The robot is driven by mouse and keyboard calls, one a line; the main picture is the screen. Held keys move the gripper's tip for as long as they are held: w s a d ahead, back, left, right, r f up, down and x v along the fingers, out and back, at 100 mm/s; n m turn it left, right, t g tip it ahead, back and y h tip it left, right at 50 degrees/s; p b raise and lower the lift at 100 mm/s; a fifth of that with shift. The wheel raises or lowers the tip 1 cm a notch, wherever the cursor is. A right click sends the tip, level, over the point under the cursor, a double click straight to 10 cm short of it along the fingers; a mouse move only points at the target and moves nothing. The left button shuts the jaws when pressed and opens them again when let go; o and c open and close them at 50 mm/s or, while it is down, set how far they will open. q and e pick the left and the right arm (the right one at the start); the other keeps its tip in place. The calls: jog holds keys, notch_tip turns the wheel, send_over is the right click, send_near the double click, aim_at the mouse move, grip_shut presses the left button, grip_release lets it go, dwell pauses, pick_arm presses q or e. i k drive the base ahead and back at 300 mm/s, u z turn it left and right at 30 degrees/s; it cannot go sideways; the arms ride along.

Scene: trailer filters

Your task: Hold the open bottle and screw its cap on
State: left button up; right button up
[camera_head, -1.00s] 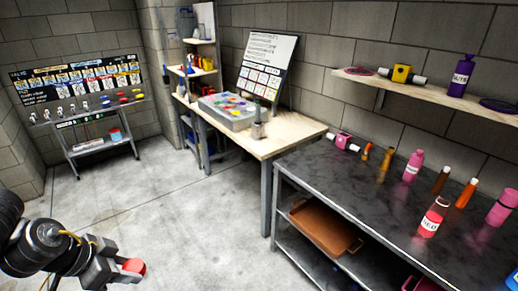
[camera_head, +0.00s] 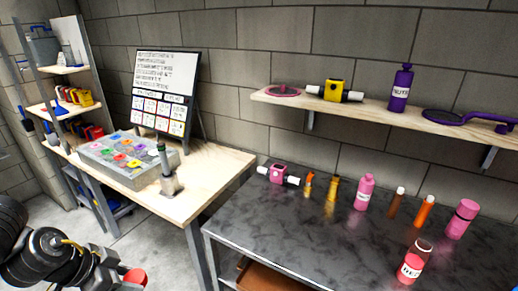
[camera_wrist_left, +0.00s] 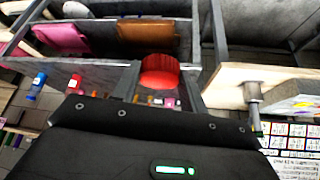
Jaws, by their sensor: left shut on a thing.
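My left gripper (camera_head: 120,278) is at the lower left of the head view, shut on a red cap (camera_head: 136,277). The cap also shows in the left wrist view (camera_wrist_left: 160,70), held out past the gripper body. The open bottle (camera_head: 411,263) stands upright at the front of the dark table (camera_head: 300,235), on the right of the head view. It has clear upper walls, a red lower part, a white label and no cap on top. The gripper is well to the left of the bottle, with floor and tables between. My right gripper is not in view.
Behind the bottle stand a pink bottle (camera_head: 365,192), a pink cylinder (camera_head: 461,219) and several slim bottles. A purple bottle (camera_head: 401,82) is on the wall shelf (camera_head: 360,108). A wooden workbench (camera_head: 222,170) holds a grey bin (camera_head: 130,170).

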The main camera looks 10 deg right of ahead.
aim_at(416, 258)
jog(key=z, duration=1.05)
jog(key=i, duration=0.9)
jog(key=z, duration=1)
